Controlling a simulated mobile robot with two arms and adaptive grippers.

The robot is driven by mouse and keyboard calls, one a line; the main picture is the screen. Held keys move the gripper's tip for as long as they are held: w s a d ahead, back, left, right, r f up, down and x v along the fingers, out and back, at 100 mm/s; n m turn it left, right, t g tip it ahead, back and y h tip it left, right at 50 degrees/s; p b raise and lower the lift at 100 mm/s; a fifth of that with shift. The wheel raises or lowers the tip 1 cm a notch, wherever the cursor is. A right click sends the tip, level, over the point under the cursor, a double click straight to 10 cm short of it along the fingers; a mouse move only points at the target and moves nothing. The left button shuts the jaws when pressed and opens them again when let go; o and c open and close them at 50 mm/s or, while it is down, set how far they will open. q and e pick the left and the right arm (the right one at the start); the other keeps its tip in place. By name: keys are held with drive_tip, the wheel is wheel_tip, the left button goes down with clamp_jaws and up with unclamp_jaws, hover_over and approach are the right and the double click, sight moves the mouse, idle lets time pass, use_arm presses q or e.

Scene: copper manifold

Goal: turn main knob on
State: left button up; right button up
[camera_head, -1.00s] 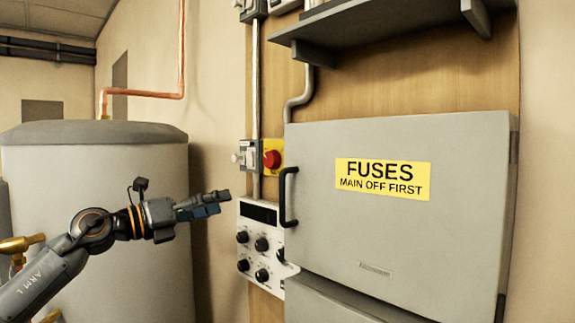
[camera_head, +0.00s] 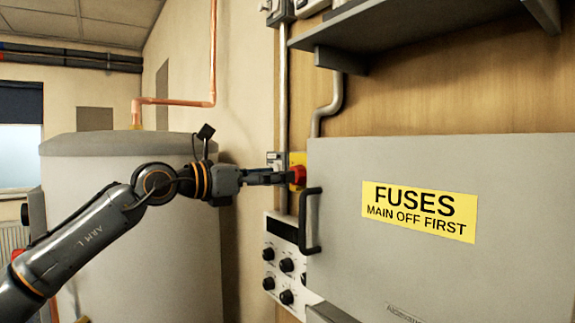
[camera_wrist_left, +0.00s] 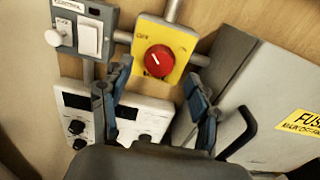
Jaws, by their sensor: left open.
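The main knob is a round red knob (camera_wrist_left: 159,59) on a yellow plate (camera_wrist_left: 181,37) on the wooden board. In the head view the red knob (camera_head: 298,176) shows just left of the fuse box's upper left corner. My left gripper (camera_head: 284,177) is at the knob in the head view, overlapping its left side. In the left wrist view my left gripper (camera_wrist_left: 158,84) is open, with one finger on each side below the knob. The knob shows between and beyond the fingertips; I cannot tell whether they touch it. My right gripper is not in view.
The grey fuse box (camera_head: 335,235) with a black handle (camera_head: 308,222) stands close right of the knob. A white panel with black dials (camera_wrist_left: 97,113) is below. A grey switch box (camera_wrist_left: 84,30) is to its left. A large grey tank (camera_head: 110,230) stands behind my left arm.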

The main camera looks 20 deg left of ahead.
sight(297, 176)
use_arm(q)
drive_tip(key=p+x, duration=0.1)
drive_tip(key=x, duration=0.2)
drive_tip(key=shift+w+d, duration=0.2)
drive_tip(key=shift+w, duration=0.05)
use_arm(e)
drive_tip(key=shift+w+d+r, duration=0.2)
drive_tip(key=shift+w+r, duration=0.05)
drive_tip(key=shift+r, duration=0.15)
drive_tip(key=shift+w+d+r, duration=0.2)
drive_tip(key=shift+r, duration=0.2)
use_arm(q)
drive_tip(key=shift+s, duration=0.1)
drive_tip(key=c, duration=1.2)
drive_tip(key=shift+o, duration=0.2)
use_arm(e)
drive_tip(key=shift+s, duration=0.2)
